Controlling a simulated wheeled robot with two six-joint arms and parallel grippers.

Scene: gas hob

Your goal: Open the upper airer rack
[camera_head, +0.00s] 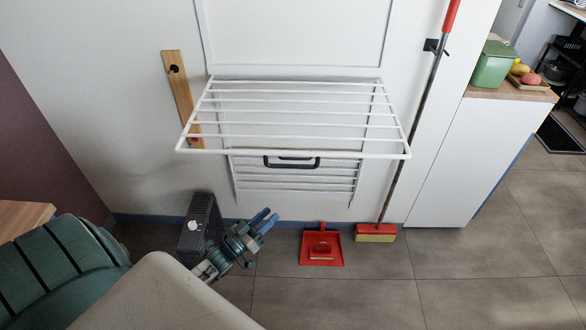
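The upper airer rack (300,138) is a white frame with several bars. It stands folded out from the wall, roughly level. A black handle (291,166) shows at the middle of its front edge, with another dark piece just behind it. The lower rack (300,180) hangs below, flat near the wall and partly hidden by the upper one. My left gripper (270,215) is below and in front of the racks, apart from them, with its blue fingers pointing up and right. It holds nothing visible; the finger gap is too small to judge. My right gripper is not in view.
A dark box-like unit (201,222) stands on the floor near my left gripper. A red dustpan (321,246) and a broom (375,232) are to the right. A wooden board (179,90) hangs left of the rack. A green chair (55,265) is at lower left. The right floor is clear.

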